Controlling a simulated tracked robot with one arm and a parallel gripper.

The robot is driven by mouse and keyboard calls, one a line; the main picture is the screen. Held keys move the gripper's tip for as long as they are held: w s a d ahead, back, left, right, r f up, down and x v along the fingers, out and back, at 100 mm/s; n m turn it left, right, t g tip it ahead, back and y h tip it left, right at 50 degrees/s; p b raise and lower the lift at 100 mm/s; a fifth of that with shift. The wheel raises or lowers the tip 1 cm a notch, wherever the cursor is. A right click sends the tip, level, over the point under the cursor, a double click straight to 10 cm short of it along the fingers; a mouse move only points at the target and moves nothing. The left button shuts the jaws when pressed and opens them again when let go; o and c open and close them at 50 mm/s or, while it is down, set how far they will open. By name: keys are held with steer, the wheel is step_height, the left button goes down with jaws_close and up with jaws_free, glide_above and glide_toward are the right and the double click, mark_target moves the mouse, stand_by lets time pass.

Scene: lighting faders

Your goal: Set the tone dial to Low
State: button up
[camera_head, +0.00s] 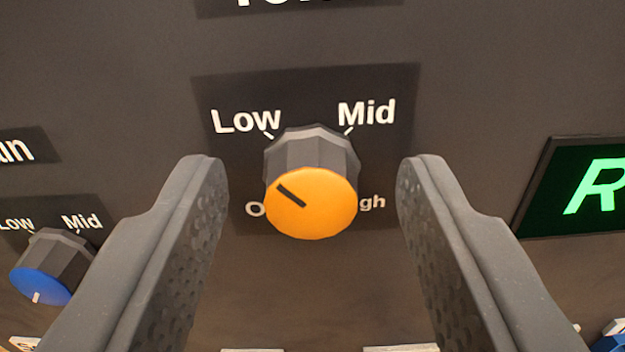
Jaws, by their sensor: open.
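The tone dial (311,208) has an orange face and a grey faceted body. It stands out from a dark panel in the middle of the view. Its dark pointer line slants to the upper left, roughly in the direction of the Low tick. Low and Mid labels show above the dial; the Off and High labels at its sides are partly hidden behind it. My gripper (312,168) is open, with one finger on each side of the dial. A gap shows between each finger and the dial.
A blue dial (40,282) with its own Low and Mid labels is at the lower left, close to my left finger. A green-lettered display (590,190) is at the right. Pale objects show along the bottom edge. The panel above the dial is flat.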

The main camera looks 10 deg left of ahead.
steer(key=c, duration=1)
steer(key=shift+r+n+p, duration=0.1)
steer(key=shift+n+p, duration=0.2)
steer(key=shift+p, duration=0.55)
steer(key=o, duration=1)
steer(key=shift+s, duration=0.1)
steer(key=s+p, duration=0.1)
steer(key=s, duration=1.2)
steer(key=shift+s+d, duration=0.3)
steer(key=shift+d, duration=0.05)
